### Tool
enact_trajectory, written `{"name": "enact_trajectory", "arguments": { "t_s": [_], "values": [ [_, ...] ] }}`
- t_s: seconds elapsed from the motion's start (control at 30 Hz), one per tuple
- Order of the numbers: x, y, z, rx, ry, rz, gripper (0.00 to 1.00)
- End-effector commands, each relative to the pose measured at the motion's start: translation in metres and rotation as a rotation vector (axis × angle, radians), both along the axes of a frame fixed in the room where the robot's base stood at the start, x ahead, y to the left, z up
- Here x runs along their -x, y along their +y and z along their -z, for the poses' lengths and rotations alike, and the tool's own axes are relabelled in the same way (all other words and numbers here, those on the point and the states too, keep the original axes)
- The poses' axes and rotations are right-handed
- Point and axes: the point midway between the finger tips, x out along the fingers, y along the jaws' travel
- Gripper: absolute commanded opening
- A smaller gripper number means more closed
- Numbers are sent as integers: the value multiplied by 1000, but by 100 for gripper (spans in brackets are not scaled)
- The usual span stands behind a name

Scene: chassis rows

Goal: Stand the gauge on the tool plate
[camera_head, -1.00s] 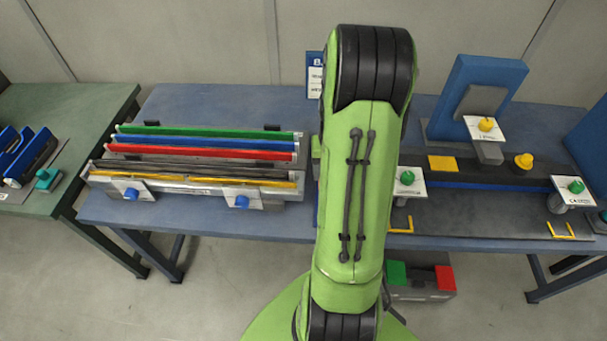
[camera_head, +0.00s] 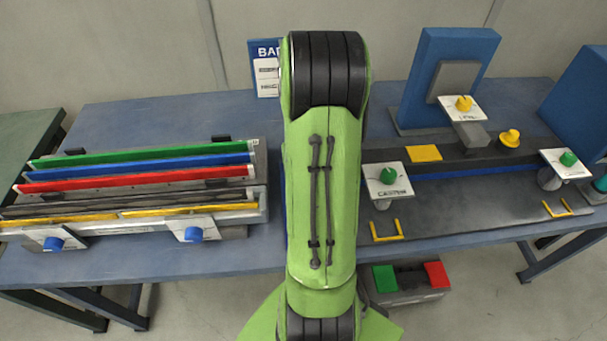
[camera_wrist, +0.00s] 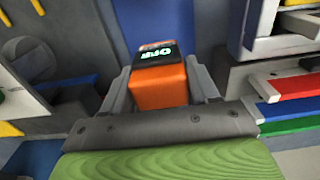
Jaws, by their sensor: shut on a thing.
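In the wrist view my gripper (camera_wrist: 160,84) has its two grey fingers on either side of an orange gauge (camera_wrist: 160,92). The gauge has a dark top with a lit green display, and it is held between the fingers. Blue table surface shows behind it. In the head view my own arm hides the gripper and the gauge. I cannot tell for sure which surface is the tool plate; a yellow square pad (camera_head: 424,153) lies on the dark rail of the right-hand fixture.
A rack (camera_head: 128,228) with green, blue, red and dark bars stands left of my arm. On the right are a blue upright fixture (camera_head: 409,92), green knobs on white labels and yellow handles (camera_head: 386,236).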

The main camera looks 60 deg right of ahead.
Motion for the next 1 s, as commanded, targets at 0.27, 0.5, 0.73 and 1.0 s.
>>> {"name": "enact_trajectory", "arguments": {
  "t_s": [0.27,0.5,0.73,1.0],
  "values": [
    [0,0,24,1,-1,0,15],
    [0,0,24,1,-1,0,15],
    [0,0,24,1,-1,0,15],
    [1,0,24,1,-1,0,15]
  ]
}}
